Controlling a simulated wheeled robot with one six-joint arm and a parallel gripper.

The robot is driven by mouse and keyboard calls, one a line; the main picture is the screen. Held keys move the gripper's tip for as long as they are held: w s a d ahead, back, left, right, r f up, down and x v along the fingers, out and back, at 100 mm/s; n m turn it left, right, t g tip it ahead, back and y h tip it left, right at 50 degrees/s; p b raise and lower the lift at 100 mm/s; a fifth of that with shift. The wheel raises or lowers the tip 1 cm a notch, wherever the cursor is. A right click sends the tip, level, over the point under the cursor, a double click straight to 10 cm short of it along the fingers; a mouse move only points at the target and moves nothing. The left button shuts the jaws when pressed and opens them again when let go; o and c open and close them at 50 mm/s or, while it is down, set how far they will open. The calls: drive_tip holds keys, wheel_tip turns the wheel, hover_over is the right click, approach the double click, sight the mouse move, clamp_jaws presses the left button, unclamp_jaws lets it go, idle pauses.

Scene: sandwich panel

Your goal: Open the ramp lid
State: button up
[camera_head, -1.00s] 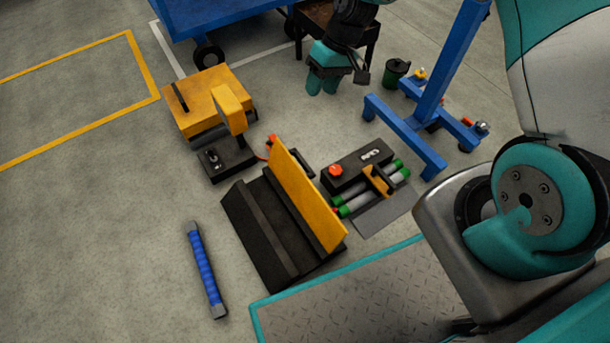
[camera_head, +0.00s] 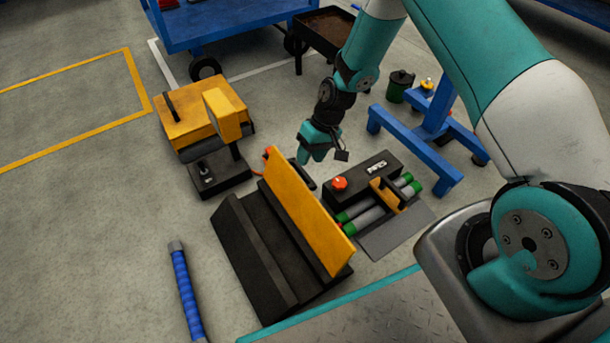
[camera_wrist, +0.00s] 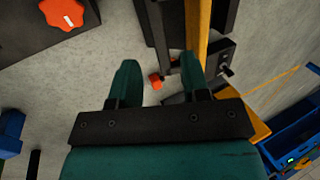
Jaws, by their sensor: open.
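The ramp lid appears to be the yellow panel (camera_head: 308,213), standing steeply on the right side of a black ramp-shaped body (camera_head: 262,256). In the wrist view the yellow panel (camera_wrist: 199,28) shows as a narrow strip beyond the right finger. My gripper (camera_head: 316,156) is open and empty, above the floor just past the panel's far end. In the wrist view its two teal fingers (camera_wrist: 158,72) are apart, with floor and a small orange-red piece (camera_wrist: 154,81) between them. I cannot tell whether the right finger touches the panel.
A black box with a red knob (camera_head: 340,183) and green-ended tubes (camera_head: 382,204) lie right of the panel. A yellow machine (camera_head: 201,112) stands at the far left. A blue bar (camera_head: 185,292) lies on the floor. A blue stand (camera_head: 428,135) is at the right.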

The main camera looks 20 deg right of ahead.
sight(304, 171)
drive_tip(key=b+x, duration=0.2)
drive_tip(key=x, duration=0.3)
drive_tip(key=shift+r, duration=0.1)
clamp_jaws()
